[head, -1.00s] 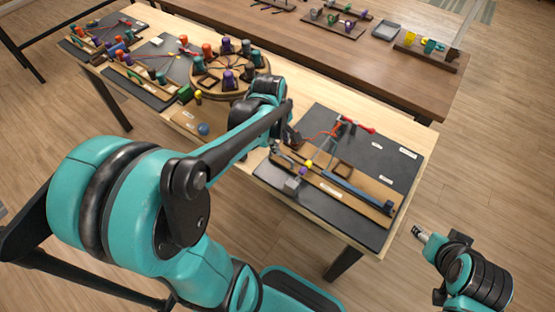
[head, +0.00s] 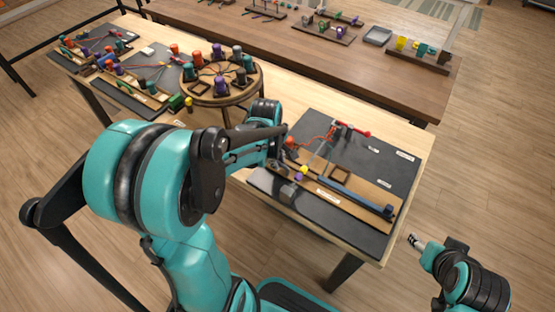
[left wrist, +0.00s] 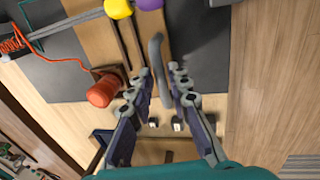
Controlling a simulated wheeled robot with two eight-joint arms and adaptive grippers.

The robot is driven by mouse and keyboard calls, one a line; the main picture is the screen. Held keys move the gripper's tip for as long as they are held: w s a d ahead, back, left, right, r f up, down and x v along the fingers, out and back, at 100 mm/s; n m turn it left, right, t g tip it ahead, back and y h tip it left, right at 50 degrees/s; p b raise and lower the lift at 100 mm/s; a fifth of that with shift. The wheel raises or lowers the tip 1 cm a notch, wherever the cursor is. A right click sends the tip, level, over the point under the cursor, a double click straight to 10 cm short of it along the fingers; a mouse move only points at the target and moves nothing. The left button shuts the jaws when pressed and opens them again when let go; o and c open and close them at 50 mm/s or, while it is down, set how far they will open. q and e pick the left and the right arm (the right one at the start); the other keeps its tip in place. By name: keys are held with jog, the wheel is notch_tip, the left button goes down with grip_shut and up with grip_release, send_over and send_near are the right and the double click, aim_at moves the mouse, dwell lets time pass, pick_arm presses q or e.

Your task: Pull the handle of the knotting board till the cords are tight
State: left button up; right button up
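The knotting board (head: 372,188) is a long wooden board on a dark mat near the table's front edge. A yellow bead (head: 305,170) and a purple bead (head: 298,175) sit near its left end. In the left wrist view, a grey bent handle (left wrist: 157,62) stands out from the board's end. My left gripper (left wrist: 161,72) is open, with its fingers on either side of the handle and gaps visible. In the head view, my left arm partly hides this end. My right gripper (head: 412,239) is away from the table at right; its finger state is too small to tell.
An orange spool (left wrist: 103,91) with red cord stands close beside the left fingers. A red-handled tool (head: 351,129) lies at the mat's back. A round braiding stand (head: 222,92) with several coloured bobbins is farther left. The mat's right part is mostly clear.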

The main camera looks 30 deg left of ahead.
pick_arm(q)
grip_shut()
jog(key=shift+s+a+p, duration=0.2)
jog(key=shift+s+p, duration=0.25)
jog(key=shift+s, duration=2)
jog(key=o, duration=0.6)
grip_release()
jog(key=shift+s, duration=0.1)
jog(key=shift+r, duration=0.55)
notch_tip(320, 180, up, 11)
jog(key=s, duration=0.2)
jog(key=shift+s+f, duration=0.15)
jog(key=shift+a, duration=0.1)
